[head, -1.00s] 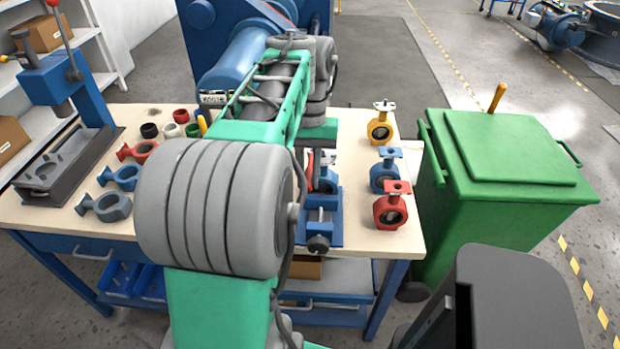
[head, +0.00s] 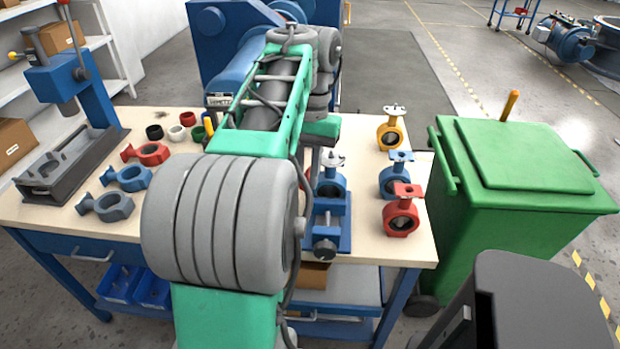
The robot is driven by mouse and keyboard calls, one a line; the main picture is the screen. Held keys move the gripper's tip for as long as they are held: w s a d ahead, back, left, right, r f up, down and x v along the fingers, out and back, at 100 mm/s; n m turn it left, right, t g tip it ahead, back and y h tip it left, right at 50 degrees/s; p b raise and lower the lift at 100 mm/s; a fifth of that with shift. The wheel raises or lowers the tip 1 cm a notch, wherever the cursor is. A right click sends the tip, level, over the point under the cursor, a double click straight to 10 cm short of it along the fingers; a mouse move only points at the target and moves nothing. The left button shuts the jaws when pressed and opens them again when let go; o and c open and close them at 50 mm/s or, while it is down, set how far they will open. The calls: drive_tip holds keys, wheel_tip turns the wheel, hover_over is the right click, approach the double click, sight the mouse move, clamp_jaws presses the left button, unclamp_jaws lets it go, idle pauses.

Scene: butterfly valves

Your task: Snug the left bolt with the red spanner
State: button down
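A blue butterfly valve (head: 331,184) with a pale top flange sits upright in the blue vise (head: 325,232) near the front middle of the workbench. My arm stretches over the bench and covers the left side of the valve and vise. The end of my arm comes down just behind and left of the valve, and only a narrow grey part of it shows; my fingers cannot be made out. The left bolt and the red spanner cannot be made out. Whether my gripper holds anything is not visible.
On the workbench (head: 371,239), a yellow valve (head: 391,131), another blue valve (head: 394,178) and a red valve (head: 401,215) stand at the right. Valve bodies, rings and a press (head: 75,90) are at the left. A green bin (head: 520,190) stands beside the bench.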

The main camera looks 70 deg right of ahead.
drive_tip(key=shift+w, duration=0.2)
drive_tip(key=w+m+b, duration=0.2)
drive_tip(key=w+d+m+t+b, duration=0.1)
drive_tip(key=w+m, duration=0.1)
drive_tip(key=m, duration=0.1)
drive_tip(key=shift+b, duration=0.35)
idle(0.6)
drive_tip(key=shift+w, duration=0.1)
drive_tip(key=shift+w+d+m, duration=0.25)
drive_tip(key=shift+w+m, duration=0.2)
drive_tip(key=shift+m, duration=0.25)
